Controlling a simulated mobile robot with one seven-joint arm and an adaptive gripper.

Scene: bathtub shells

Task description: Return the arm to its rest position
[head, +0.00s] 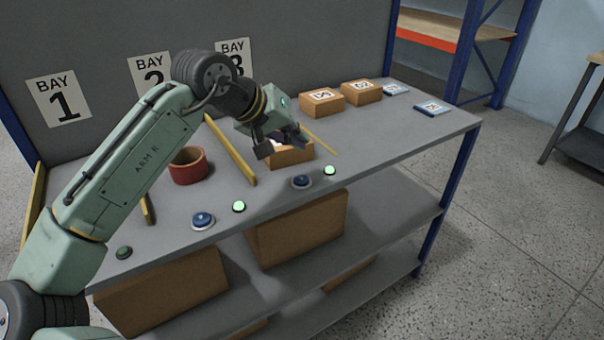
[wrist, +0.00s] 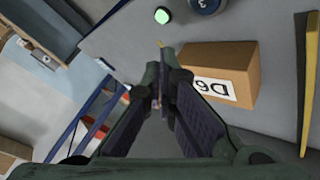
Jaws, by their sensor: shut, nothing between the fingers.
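My arm (head: 145,165) reaches from the lower left over the grey workbench (head: 225,185), bent at the elbow and pointing down at its far end. My gripper (head: 287,140) is over bay 3, close to a small cardboard box (head: 292,155) that it partly covers. In the wrist view my gripper (wrist: 161,72) has its fingers together and empty. The box, marked D6 (wrist: 232,65), lies just right of the fingers there. I cannot tell whether they touch it.
A red-brown pot (head: 188,168) stands in bay 2. Yellow dividers (head: 231,150) separate the bays. Blue buttons (head: 203,220) and lit green buttons (head: 239,207) line the front edge. Two boxes (head: 322,102) (head: 361,92) and blue packets (head: 432,107) sit on the right. Cartons fill the lower shelf.

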